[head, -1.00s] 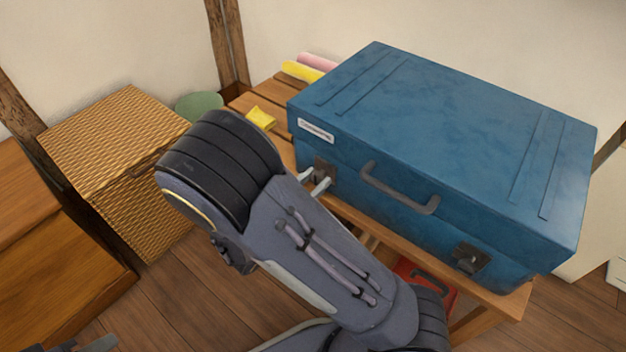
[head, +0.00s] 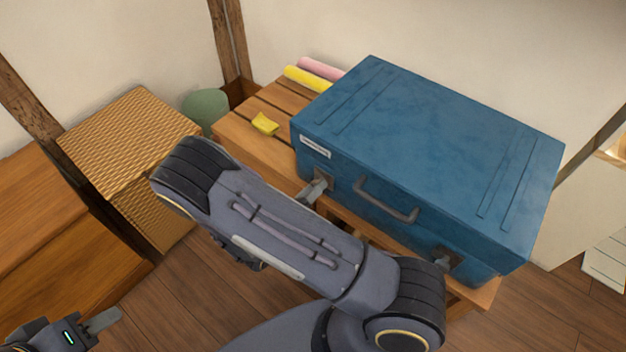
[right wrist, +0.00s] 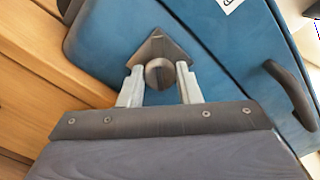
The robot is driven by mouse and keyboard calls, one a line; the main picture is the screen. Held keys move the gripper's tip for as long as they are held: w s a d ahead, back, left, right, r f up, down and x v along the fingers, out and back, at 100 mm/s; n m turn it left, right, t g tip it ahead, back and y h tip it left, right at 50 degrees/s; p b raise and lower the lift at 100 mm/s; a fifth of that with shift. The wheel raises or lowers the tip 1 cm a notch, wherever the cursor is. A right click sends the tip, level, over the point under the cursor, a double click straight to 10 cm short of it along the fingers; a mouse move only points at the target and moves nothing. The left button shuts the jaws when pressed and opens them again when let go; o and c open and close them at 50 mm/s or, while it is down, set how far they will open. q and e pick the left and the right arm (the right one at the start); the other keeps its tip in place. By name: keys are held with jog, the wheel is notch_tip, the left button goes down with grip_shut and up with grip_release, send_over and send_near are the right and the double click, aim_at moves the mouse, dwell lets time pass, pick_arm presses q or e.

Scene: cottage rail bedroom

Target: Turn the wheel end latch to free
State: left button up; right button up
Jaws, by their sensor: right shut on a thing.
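The blue case (head: 440,135) lies flat on a slatted wooden bench, with a dark handle (head: 388,198) on its front. Two dark latches are on the front: one at the left end and one at the right (head: 445,259). My right gripper (head: 314,190) is at the left-end latch, which it partly hides in the head view. In the right wrist view, its fingers (right wrist: 159,70) are on both sides of the round latch knob (right wrist: 159,76), below a pointed plate (right wrist: 160,46). My left gripper (head: 100,322) is low at the left, partly out of frame, away from the case.
The bench (head: 250,145) carries a yellow piece (head: 265,124) and yellow and pink rolls (head: 308,79). A wicker box (head: 125,130), a green rounded object (head: 205,107) and a wooden cabinet (head: 60,240) stand at the left. Floor is open in front.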

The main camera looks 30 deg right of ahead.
jog(key=shift+n+p, duration=2.3)
jog(key=shift+n, duration=1.9)
jog(key=o, duration=1)
jog(key=shift+c, duration=0.2)
jog(key=v, duration=0.8)
jog(key=shift+d, duration=0.1)
